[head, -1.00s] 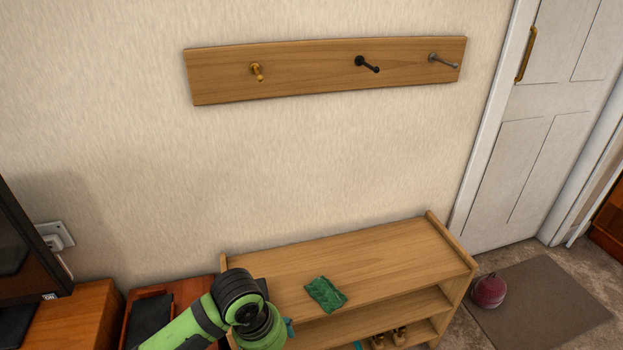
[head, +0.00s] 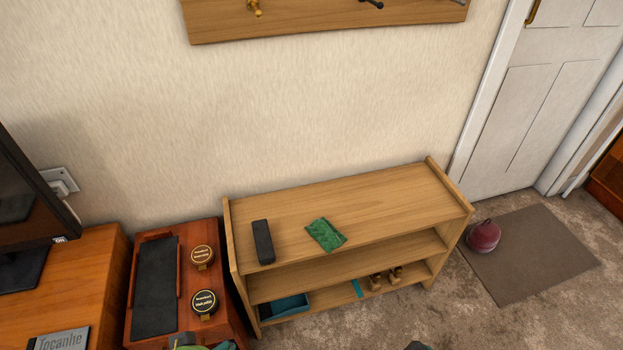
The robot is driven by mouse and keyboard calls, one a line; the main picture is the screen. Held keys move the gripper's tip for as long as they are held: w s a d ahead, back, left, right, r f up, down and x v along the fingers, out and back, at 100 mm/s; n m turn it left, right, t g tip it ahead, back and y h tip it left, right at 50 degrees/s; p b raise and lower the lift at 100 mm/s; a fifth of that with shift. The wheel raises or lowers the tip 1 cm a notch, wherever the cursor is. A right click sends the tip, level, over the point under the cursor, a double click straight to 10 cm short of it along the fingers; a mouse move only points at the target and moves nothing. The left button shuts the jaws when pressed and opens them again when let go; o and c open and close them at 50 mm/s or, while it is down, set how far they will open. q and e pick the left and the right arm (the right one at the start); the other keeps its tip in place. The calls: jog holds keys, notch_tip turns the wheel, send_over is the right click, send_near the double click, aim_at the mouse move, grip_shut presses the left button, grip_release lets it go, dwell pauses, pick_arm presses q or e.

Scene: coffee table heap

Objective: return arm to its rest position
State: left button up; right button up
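Only slivers of what look like my own green and dark arm parts show at the bottom edge of the head view, in front of the small red-brown cabinet (head: 220,322). No gripper fingers can be made out, so neither gripper is in view. A small dark shape (head: 418,346) also shows at the bottom edge, too little to identify. The wooden shoe bench (head: 385,195) stands against the wall with no arm over it. On its top lie a black oblong object (head: 263,242) and a folded green cloth (head: 325,235), apart from each other.
A teal tray (head: 285,306) and small brown shoes (head: 385,279) are on the bench's lower shelf. Two round-lidded tins (head: 203,256) and a black mat (head: 155,287) lie on the cabinet. A dark red bag or ball (head: 483,236) sits on the doormat (head: 535,255).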

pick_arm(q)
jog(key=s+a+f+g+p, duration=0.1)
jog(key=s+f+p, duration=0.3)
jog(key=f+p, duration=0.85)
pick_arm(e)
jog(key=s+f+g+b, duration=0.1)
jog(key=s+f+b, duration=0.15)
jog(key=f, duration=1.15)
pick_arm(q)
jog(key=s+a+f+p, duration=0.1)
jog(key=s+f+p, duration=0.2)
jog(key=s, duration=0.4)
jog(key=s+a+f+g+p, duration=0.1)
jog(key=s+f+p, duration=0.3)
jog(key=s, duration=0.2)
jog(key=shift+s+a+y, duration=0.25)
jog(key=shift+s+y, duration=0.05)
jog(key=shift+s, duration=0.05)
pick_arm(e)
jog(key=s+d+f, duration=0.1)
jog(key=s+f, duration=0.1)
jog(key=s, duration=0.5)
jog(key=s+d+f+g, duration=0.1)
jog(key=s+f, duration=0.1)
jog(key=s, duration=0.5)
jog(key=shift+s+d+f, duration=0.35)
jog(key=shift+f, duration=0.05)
